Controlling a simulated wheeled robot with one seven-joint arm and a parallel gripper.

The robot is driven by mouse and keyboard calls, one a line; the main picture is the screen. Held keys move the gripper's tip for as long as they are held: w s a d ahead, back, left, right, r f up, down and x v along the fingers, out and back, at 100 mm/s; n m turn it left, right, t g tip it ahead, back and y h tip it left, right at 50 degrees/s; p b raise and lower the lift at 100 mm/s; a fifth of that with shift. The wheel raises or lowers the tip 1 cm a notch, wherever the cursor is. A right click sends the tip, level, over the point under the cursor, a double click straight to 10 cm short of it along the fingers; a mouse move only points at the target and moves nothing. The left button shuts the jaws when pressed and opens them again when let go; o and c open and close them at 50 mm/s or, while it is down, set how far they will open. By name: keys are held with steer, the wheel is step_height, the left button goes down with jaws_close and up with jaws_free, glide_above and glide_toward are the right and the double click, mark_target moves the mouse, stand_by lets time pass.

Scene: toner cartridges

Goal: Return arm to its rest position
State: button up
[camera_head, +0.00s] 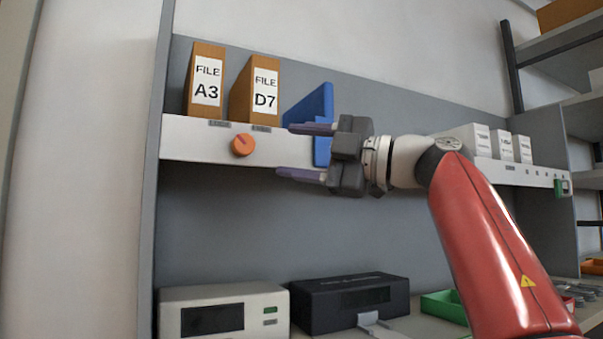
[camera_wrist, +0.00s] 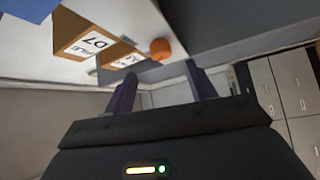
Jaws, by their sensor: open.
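My gripper (camera_head: 305,152) is open and empty, held sideways with its two purple-grey fingers pointing left in the head view. It is in front of the shelf, with the blue folder behind it. In the wrist view the fingers of my gripper (camera_wrist: 160,92) stand apart with nothing between them. My red arm reaches up from the lower right of the head view. No toner cartridge can be made out for certain.
The shelf (camera_head: 195,142) carries file box A3 (camera_head: 207,60), file box D7 (camera_head: 263,75), a blue folder (camera_head: 308,108) and white boxes (camera_head: 503,145). An orange knob (camera_head: 242,145) sticks out of its front. Below stand a grey device (camera_head: 258,295), a black device (camera_head: 312,315) and a green tray (camera_head: 437,303).

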steer(key=w+d+r+m+t+h, duration=0.1)
steer(key=d+r+m+t+h, duration=0.15)
steer(key=d+m+t, duration=0.45)
steer(key=w+d+r+m+t+h, duration=0.1)
steer(key=w+d+m+t+h, duration=0.15)
steer(key=d+m+t, duration=0.5)
steer(key=d+f+m+t+h, duration=0.1)
steer(key=d+f+m+h, duration=0.2)
steer(key=f+m+h, duration=0.4)
steer(key=d+f+m+t+h, duration=0.1)
steer(key=d+f+m+h, duration=0.3)
steer(key=f+m+h, duration=0.25)
steer(key=s+d+f+m+g+h, duration=0.1)
steer(key=s+f+g, duration=0.3)
steer(key=f, duration=0.7)
steer(key=s+f+m+g+h, duration=0.1)
steer(key=s+f+g, duration=0.35)
steer(key=f, duration=0.75)
steer(key=s+d+f+m+g, duration=0.1)
steer(key=s+f+g, duration=0.25)
steer(key=f, duration=0.75)
steer(key=s+a+f+g+y, duration=0.1)
steer(key=s+a+f+g, duration=0.2)
steer(key=s+f, duration=0.8)
steer(key=shift+f+g, duration=0.55)
steer(key=shift+f, duration=0.1)
